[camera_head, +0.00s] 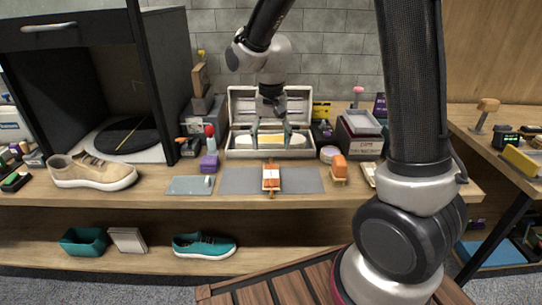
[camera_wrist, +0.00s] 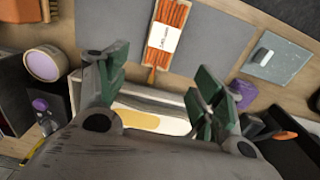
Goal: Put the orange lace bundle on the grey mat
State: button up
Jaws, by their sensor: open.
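The orange lace bundle (camera_head: 271,178) has a white paper band and lies on the grey mat (camera_head: 235,181) on the bench, near the mat's middle. In the wrist view the bundle (camera_wrist: 167,35) lies across the mat (camera_wrist: 215,45), beyond my fingertips and apart from them. My gripper (camera_head: 271,138) is open and empty, with its green-padded fingers spread. It hangs over the open light box behind the mat. In the wrist view my gripper (camera_wrist: 160,85) has nothing between its fingers.
The open box (camera_head: 240,152) holds a yellow-and-white item. A tan sneaker (camera_head: 92,170) and a light grey-green plate (camera_head: 191,185) are at left. A purple item with a red top (camera_head: 209,155) stands left of the box. An orange-topped brush (camera_head: 339,168) is right of the mat.

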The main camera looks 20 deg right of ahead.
jog(key=s+d+r+n+t, duration=0.2)
jog(key=s+d+r, duration=0.7)
jog(key=s+r, duration=0.3)
jog(key=s+d+r+n+t, duration=0.1)
jog(key=s+d+r+t, duration=0.1)
jog(key=s, duration=0.8)
jog(key=d+r, duration=0.1)
jog(key=d, duration=0.1)
jog(key=shift+s+d+n, duration=0.2)
jog(key=shift+d+n, duration=0.1)
jog(key=shift+d, duration=0.1)
